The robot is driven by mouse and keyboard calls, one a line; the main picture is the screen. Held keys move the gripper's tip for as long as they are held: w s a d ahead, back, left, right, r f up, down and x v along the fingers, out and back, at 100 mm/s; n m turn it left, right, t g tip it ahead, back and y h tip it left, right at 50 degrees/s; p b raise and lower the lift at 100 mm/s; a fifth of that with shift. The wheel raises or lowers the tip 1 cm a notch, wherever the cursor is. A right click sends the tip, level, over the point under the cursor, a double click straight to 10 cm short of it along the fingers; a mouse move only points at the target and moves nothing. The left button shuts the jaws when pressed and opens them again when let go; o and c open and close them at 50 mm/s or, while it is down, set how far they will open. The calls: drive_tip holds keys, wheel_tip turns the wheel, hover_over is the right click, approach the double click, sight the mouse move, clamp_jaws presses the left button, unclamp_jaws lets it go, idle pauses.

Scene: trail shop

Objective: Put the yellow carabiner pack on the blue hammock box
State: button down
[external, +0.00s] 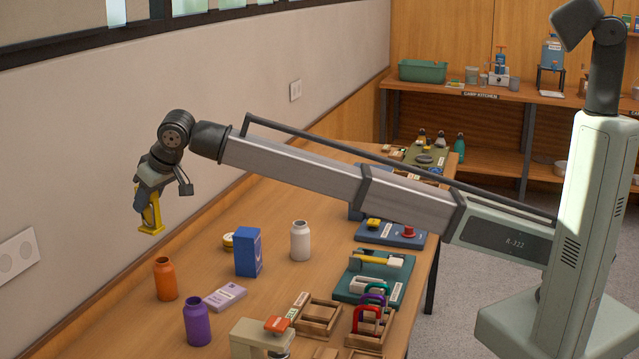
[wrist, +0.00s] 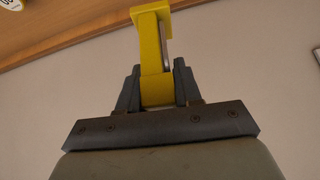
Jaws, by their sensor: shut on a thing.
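My gripper (external: 147,193) is raised above the far left part of the table, close to the wall. It is shut on the yellow carabiner pack (external: 151,218), which hangs below the fingers, well above the table. In the wrist view, the yellow pack (wrist: 152,45) sticks out between the two dark fingers (wrist: 157,85). The blue hammock box (external: 248,252) stands upright on the table, to the right of and below my gripper, apart from it. Its top is clear. The box is not visible in the wrist view.
On the wooden table, an orange bottle (external: 165,279), a purple bottle (external: 197,322) and a white bottle (external: 300,241) stand around the box. A lilac pack (external: 225,297) lies in front of it. A small yellow-rimmed tin (external: 229,240) is close behind. Wooden trays (external: 319,317) are at front right.

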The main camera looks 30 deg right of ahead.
drive_tip(key=w+d+r+m, duration=0.1)
drive_tip(key=w+d, duration=0.3)
drive_tip(key=d, duration=0.3)
drive_tip(key=w+d+r+h, duration=0.1)
drive_tip(key=w+d+r, duration=0.15)
drive_tip(key=d, duration=0.45)
drive_tip(key=w+d+r+m, duration=0.1)
drive_tip(key=w+d, duration=0.3)
drive_tip(key=d, duration=0.3)
drive_tip(key=s+d+f+n+y, duration=0.2)
drive_tip(key=s+d+f+n, duration=0.1)
drive_tip(key=s+d, duration=0.15)
drive_tip(key=shift+g, duration=0.3)
drive_tip(key=shift+s+a+f, duration=0.1)
drive_tip(key=shift+a+f, duration=0.1)
drive_tip(key=shift+f, duration=1.35)
drive_tip(key=shift+s+a+f, duration=0.1)
drive_tip(key=shift+a+f, duration=0.05)
drive_tip(key=shift+f, duration=1.4)
drive_tip(key=shift+s+a+f, duration=0.1)
drive_tip(key=shift+a+f, duration=0.1)
drive_tip(key=shift+f, duration=1.35)
drive_tip(key=c, duration=0.8)
unclamp_jaws()
drive_tip(key=shift+f, duration=0.15)
